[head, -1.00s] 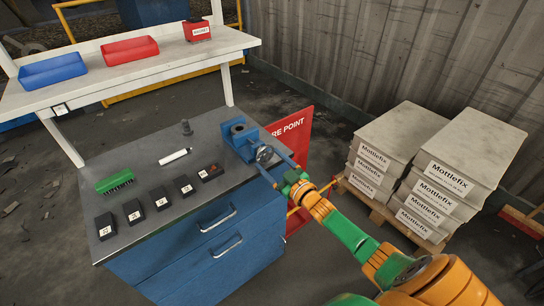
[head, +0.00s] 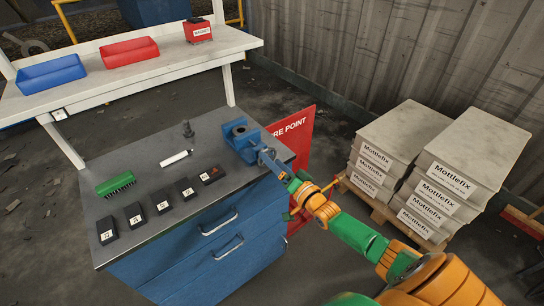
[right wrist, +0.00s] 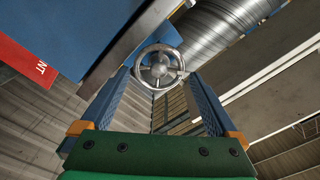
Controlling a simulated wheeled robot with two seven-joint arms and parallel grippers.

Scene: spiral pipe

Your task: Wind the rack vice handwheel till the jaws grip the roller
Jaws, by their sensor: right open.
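The blue vice (head: 240,145) stands at the back right corner of the grey bench top, with a dark round piece (head: 238,130) at its top; I cannot tell whether this is the roller. The spoked metal handwheel (right wrist: 159,66) shows in the right wrist view, between and beyond my right gripper's (right wrist: 160,82) two blue fingers. The fingers are open, one on each side of the wheel; contact cannot be made out. In the head view my right gripper (head: 274,163) is at the vice's front right and hides the handwheel. My left gripper is not in view.
The bench top (head: 150,200) holds a white cylinder (head: 176,158), a dark peg (head: 187,129), a green brush (head: 116,184) and several black blocks (head: 162,200). A red sign (head: 292,133) stands behind the bench. Stacked Mottlefix boxes (head: 440,190) stand at right.

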